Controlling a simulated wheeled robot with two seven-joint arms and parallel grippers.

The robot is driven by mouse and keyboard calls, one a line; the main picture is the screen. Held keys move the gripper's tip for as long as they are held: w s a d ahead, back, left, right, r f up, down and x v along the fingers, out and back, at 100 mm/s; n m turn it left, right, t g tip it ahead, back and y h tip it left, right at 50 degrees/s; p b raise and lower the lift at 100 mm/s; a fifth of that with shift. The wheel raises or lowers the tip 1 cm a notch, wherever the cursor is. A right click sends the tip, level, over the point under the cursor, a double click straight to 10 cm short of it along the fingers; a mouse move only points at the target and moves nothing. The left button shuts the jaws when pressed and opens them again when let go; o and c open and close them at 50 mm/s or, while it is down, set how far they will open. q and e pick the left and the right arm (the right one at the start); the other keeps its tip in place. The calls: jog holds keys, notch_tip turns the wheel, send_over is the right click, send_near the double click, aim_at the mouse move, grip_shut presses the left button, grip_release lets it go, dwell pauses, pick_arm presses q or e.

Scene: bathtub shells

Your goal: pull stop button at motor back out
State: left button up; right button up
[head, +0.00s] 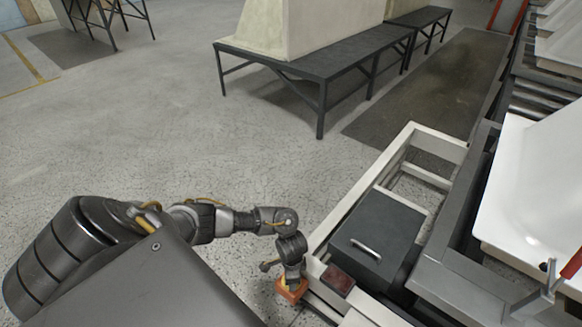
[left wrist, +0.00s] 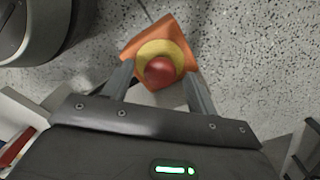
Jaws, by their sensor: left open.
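The stop button is a red round knob (left wrist: 160,71) on a yellow ring, set on an orange housing (left wrist: 148,38). In the left wrist view my left gripper (left wrist: 157,80) is open, with one finger on each side of the knob; whether the fingers touch it I cannot tell. In the head view the orange housing (head: 291,291) shows just under my left gripper (head: 290,277), beside the pale frame, and the knob is hidden. The motor is probably the dark grey box with a handle (head: 375,240) inside the frame. My right gripper is not in view.
The pale metal frame (head: 318,240) stands right beside my left gripper. A dark red block (head: 337,279) sits on it. White tub shells (head: 535,195) lie on a grey conveyor at the right. A dark bench (head: 330,62) stands behind. The floor (head: 170,140) at left is clear.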

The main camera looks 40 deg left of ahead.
pick_arm(q)
jog(key=c, duration=1)
jog(key=shift+r, duration=0.15)
jog(key=shift+r+p, duration=0.1)
jog(key=shift+p, duration=0.25)
jog(key=shift+r, duration=0.1)
jog(key=o, duration=1)
jog(key=shift+r, duration=0.1)
